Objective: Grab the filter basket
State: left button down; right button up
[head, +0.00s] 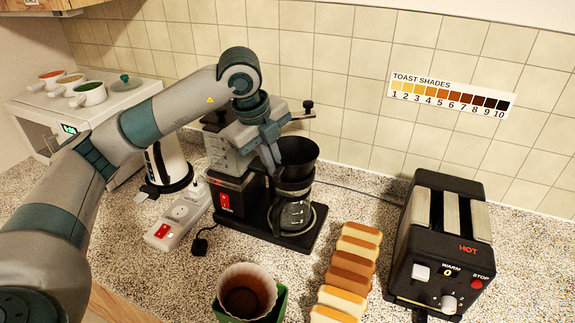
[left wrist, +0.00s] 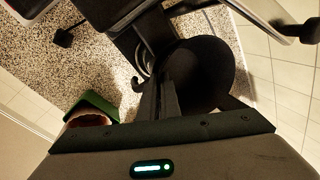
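The filter basket (head: 298,152) is a black cone at the coffee maker (head: 262,205), above the glass carafe (head: 293,212). My left gripper (head: 272,158) is at the basket's left side, pointing down. In the left wrist view the dark basket (left wrist: 208,75) lies just right of my left gripper's fingers (left wrist: 165,95). The fingers look close together there, but dark shading hides whether they hold the basket's handle. My right gripper is in neither view.
A paper filter with brown contents (head: 246,290) sits in a green holder at the front. Bread slices (head: 348,270) stand in a row beside it. A black toaster (head: 443,245) is at right. A power strip (head: 178,215) and kettle (head: 168,165) are at left.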

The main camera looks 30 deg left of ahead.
pick_arm(q)
jog(key=shift+a+r+b, duration=0.1)
jog(key=shift+r+b, duration=0.5)
jog(key=shift+r, duration=0.15)
notch_tip(320, 180, up, 2)
jog(key=shift+r+b, duration=0.15)
jog(key=shift+b, duration=0.45)
jog(key=s+d+r+b, duration=0.3)
jog(key=s+d+r, duration=0.4)
jog(key=s, duration=0.2)
jog(key=shift+d, duration=0.3)
